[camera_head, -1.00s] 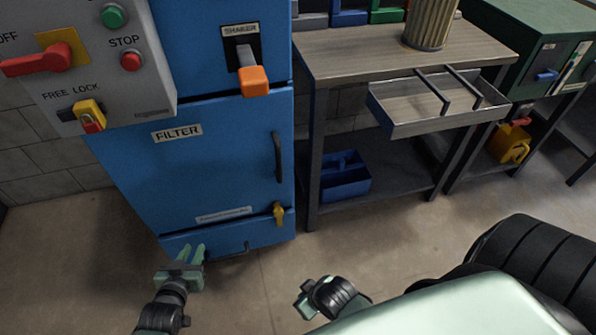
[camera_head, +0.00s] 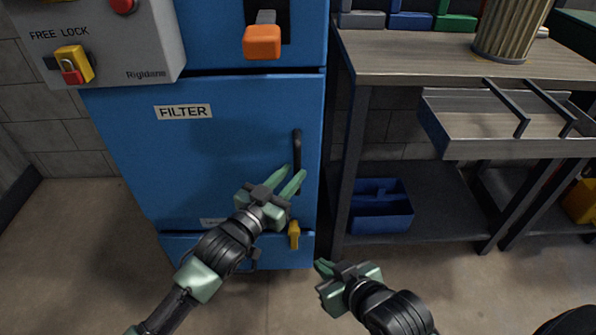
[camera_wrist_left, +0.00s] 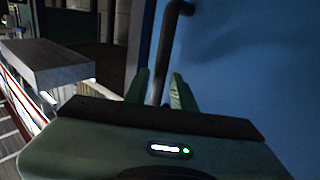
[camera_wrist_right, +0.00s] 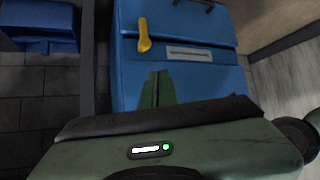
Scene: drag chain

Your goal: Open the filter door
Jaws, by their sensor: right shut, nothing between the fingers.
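The blue filter door (camera_head: 210,120) with its FILTER label sits flush in the blue cabinet and looks shut. Its black vertical handle (camera_head: 297,147) is on the right side. A yellow latch (camera_head: 293,236) hangs below the handle; it also shows in the right wrist view (camera_wrist_right: 143,36). My left gripper (camera_head: 296,171) is open at the handle's lower part. In the left wrist view the handle (camera_wrist_left: 166,50) appears between the two fingers; I cannot tell if they touch it. My right gripper (camera_head: 322,267) is shut and empty, low in front of the cabinet, apart from the latch.
A grey control box (camera_head: 120,45) with a yellow-and-red switch juts out at upper left. An orange shaker lever (camera_head: 262,42) is above the door. A workbench (camera_head: 400,55) with an open drawer (camera_head: 490,145) stands at right, a blue bin (camera_head: 380,220) beneath. Floor in front is clear.

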